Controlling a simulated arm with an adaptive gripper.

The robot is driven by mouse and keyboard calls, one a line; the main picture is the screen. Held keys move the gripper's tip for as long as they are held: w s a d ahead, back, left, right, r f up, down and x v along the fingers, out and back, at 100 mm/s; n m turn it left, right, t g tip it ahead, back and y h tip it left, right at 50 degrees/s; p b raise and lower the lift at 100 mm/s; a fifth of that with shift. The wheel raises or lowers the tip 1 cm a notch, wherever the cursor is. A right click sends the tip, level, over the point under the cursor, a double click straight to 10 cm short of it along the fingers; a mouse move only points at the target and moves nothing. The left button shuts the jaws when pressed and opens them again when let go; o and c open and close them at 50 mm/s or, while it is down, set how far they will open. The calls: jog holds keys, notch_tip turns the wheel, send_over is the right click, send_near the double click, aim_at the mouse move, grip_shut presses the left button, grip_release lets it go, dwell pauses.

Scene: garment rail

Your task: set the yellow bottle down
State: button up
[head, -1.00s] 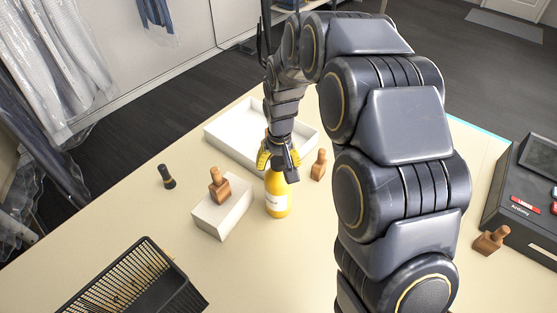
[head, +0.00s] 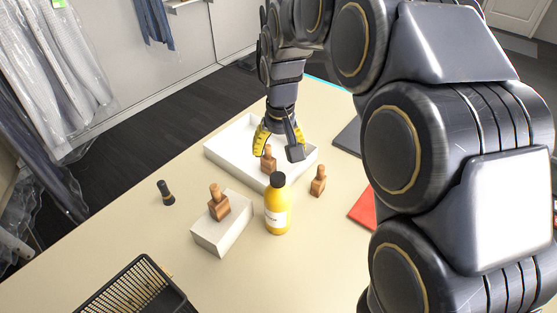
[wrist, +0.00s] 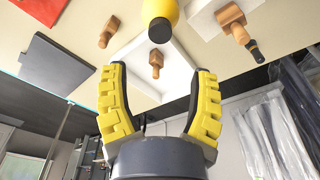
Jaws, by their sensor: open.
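The yellow bottle (head: 277,208) with a black cap and a pale label stands upright on the table, between a white block and a wooden stamp. My gripper (head: 279,150) is open and empty, above and behind the bottle, over the white tray. In the wrist view the bottle (wrist: 160,14) shows cap first at the top edge, beyond the spread yellow fingers of my gripper (wrist: 160,95) and apart from them.
A white tray (head: 222,152) with a wooden stamp (head: 268,160) in it lies behind the bottle. A white block (head: 224,236) bears another stamp (head: 219,203); a third stamp (head: 318,181) stands right. A dark cylinder (head: 166,193) and a black basket (head: 134,290) are left. A red item (head: 363,209) lies right.

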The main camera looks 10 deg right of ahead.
jog(key=s+d+r+g, duration=0.1)
jog(key=s+d, duration=0.1)
jog(key=s, duration=1.2)
jog(key=s+d+r+g, duration=0.1)
jog(key=s+d+g, duration=0.1)
jog(key=s, duration=1.2)
jog(key=shift+s+d, duration=0.25)
jog(key=shift+s, duration=0.15)
jog(key=o, duration=0.7)
jog(key=shift+s+f+g, duration=0.1)
jog(key=shift+s+g, duration=0.2)
jog(key=shift+s, duration=0.3)
